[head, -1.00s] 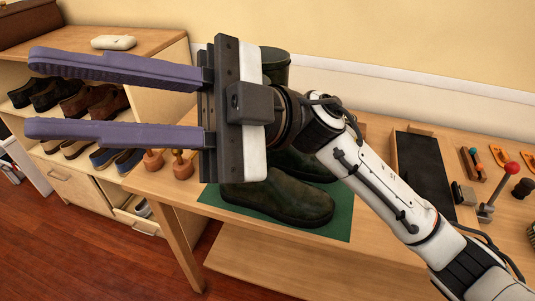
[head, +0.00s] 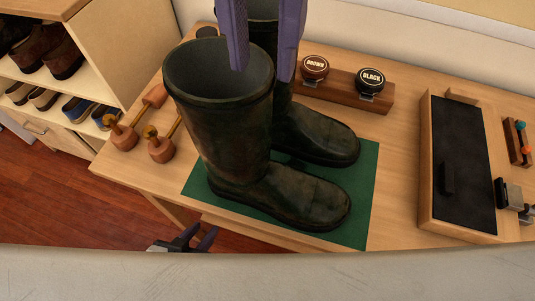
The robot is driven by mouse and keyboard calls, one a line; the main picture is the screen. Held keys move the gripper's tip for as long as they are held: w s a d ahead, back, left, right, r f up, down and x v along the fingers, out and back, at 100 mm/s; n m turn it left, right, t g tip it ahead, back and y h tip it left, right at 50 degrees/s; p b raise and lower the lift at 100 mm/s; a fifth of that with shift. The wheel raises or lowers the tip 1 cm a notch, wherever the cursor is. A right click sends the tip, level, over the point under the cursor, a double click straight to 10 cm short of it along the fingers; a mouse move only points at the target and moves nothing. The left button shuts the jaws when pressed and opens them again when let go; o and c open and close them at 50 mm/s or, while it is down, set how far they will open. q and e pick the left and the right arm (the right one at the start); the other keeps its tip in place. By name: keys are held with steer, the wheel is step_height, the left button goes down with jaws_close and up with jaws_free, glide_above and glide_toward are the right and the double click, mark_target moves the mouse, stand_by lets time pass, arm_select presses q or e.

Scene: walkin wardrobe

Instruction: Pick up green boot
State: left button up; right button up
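Two tall dark green boots stand upright on a green mat (head: 358,222). I cannot tell if either finger touches a boot. My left gripper (head: 195,238) is low at the bottom, fingers apart and empty, away from the boots.
Wooden shoe trees (head: 160,145) lie left of the boots. A rack with brown and black polish tins (head: 370,79) stands behind them. A dark-lined tray (head: 427,180) is at the right. A shoe shelf (head: 95,75) stands at the left.

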mark_target(263, 81)
steer(key=f, duration=0.1)
steer(key=s+f, duration=0.1)
steer(key=f, duration=0.1)
steer(key=shift+f, duration=0.2)
steer(key=shift+w+d+f+p, duration=0.1)
steer(key=shift+w+f+p, duration=0.1)
steer(key=shift+f, duration=1.25)
steer(key=shift+w+d+f+p, duration=0.1)
steer(key=shift+f+p, duration=0.1)
steer(key=shift+f, duration=1.25)
jaws_close()
steer(key=shift+r, duration=0.1)
